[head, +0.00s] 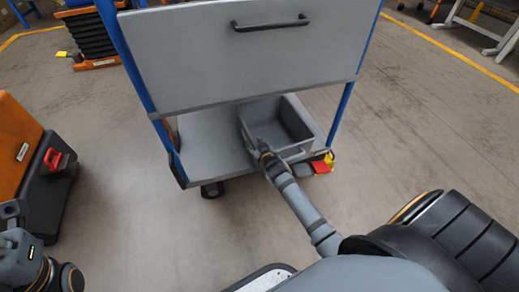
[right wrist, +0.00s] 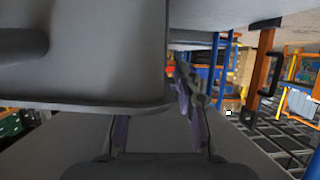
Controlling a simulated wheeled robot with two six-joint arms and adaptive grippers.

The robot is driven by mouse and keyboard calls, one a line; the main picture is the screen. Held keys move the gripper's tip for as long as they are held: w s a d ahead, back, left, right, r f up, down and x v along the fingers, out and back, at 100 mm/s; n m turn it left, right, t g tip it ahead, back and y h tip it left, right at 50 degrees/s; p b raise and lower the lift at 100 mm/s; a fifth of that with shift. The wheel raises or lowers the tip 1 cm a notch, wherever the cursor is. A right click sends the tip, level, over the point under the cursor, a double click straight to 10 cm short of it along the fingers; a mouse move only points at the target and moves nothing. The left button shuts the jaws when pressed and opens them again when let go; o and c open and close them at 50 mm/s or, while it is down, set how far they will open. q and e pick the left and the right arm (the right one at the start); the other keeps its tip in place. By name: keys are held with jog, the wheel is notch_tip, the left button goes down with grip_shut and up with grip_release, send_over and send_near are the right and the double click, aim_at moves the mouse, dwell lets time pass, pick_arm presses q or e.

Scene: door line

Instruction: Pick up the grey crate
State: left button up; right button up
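The grey crate (head: 279,122), an open box, stands on the lower shelf of a grey cart, toward its right side. My right gripper (head: 262,152) reaches its near left wall. In the right wrist view, a large grey surface of the crate (right wrist: 80,75) fills the upper left. The right gripper's fingers (right wrist: 158,115) are apart: one tip is hidden behind the crate's edge, the other is to the right with a visible gap. I cannot tell whether either touches. At the lower left of the head view only part of my left arm shows.
The cart's upper grey panel with a black handle (head: 270,24) overhangs the lower shelf (head: 207,140). Blue posts (head: 341,108) flank it. A red and yellow item (head: 321,166) lies by the shelf's right corner. An orange and black unit (head: 38,165) stands at left. The floor around is mostly clear.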

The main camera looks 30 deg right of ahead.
jog(key=v, duration=1)
jog(key=shift+s, duration=0.2)
jog(key=shift+r, duration=0.1)
